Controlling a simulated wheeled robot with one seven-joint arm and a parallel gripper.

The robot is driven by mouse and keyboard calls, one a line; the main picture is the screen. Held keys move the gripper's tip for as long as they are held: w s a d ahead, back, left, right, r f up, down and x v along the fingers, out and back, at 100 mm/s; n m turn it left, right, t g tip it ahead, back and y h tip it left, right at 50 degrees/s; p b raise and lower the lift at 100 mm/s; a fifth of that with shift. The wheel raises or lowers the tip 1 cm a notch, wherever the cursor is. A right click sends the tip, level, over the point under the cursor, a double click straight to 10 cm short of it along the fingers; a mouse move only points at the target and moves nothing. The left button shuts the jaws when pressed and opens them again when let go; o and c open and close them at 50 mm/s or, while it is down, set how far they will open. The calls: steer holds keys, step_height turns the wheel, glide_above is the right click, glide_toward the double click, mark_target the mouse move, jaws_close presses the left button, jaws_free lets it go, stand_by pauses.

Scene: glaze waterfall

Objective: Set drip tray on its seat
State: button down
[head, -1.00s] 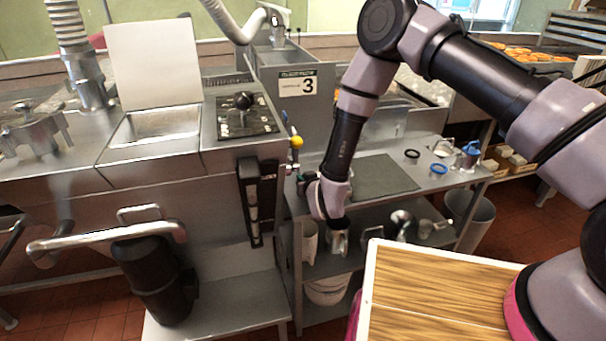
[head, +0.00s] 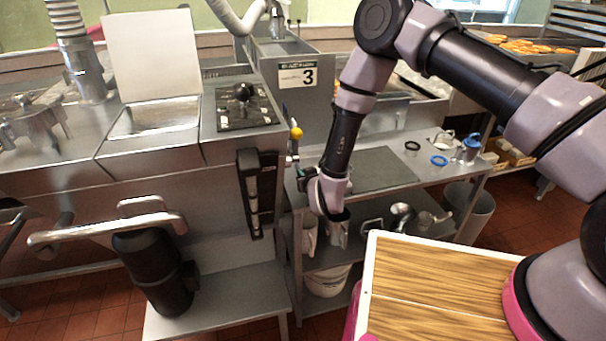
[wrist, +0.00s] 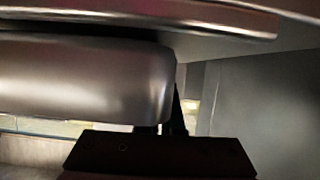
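My gripper (head: 338,214) hangs at the front edge of the steel side table, pointing down near its lower shelf. In the wrist view a dark bar (wrist: 160,157) fills the bottom and a large rounded metal body (wrist: 85,80) fills the upper left, very close to the camera. I cannot tell whether that body is held. I cannot make out the drip tray or its seat for certain in either view.
The steel machine (head: 130,180) is left; a wood-topped surface (head: 440,290) is in front.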

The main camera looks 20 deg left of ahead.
steer(key=shift+f, duration=0.4)
stand_by(0.4)
steer(key=c, duration=1)
jaws_free()
steer(key=shift+s, duration=0.1)
